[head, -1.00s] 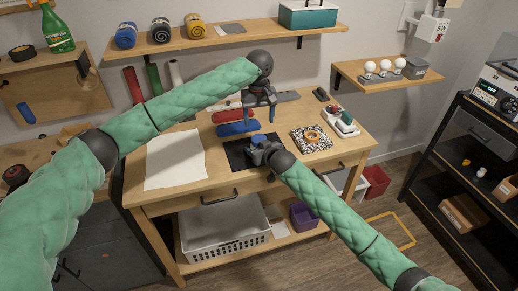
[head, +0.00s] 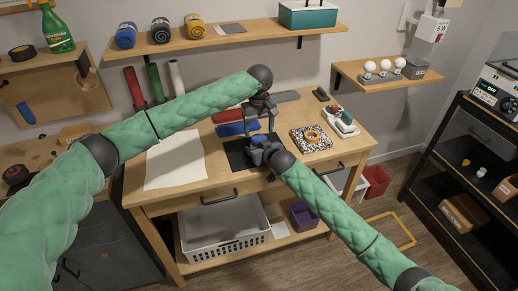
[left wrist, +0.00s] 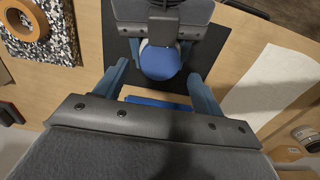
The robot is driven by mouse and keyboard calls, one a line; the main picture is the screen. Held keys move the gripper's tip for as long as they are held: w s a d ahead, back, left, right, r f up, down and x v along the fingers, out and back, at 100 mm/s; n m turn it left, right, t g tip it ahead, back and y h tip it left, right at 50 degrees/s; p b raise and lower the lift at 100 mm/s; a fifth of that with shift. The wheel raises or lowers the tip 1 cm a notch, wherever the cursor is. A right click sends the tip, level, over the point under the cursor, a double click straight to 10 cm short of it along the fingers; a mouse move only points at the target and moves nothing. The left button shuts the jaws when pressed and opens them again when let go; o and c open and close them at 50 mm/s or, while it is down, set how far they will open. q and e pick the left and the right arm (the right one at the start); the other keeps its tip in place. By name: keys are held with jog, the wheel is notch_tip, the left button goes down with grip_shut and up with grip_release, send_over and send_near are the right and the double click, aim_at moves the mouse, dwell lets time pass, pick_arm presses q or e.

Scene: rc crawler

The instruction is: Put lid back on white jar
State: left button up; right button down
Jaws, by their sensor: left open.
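A rounded blue thing with a thin white edge (left wrist: 160,62) lies between the fingers of my right gripper (left wrist: 163,42), over the black mat (left wrist: 215,48). It could be the jar with a blue top; I cannot tell for sure. In the head view my right gripper (head: 262,152) is low over the mat and hides most of it. My left gripper (head: 262,128) is just above and behind it, pointing down. In the left wrist view its two fingers (left wrist: 158,72) are wide apart and empty, on the near side of the blue thing. No separate lid is clear.
A blue tray (head: 236,129) and a red tray (head: 228,115) lie behind the mat. A speckled block with an orange ring (head: 311,138) is to the right, a white sheet (head: 174,160) to the left. A white and green item (head: 341,122) sits near the right edge.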

aim_at(259, 138)
pick_arm(q)
jog(key=shift+f, duration=1.65)
jog(key=c, duration=1)
jog(key=shift+m, duration=0.8)
jog(key=o, duration=1.1)
notch_tip(259, 138, up, 12)
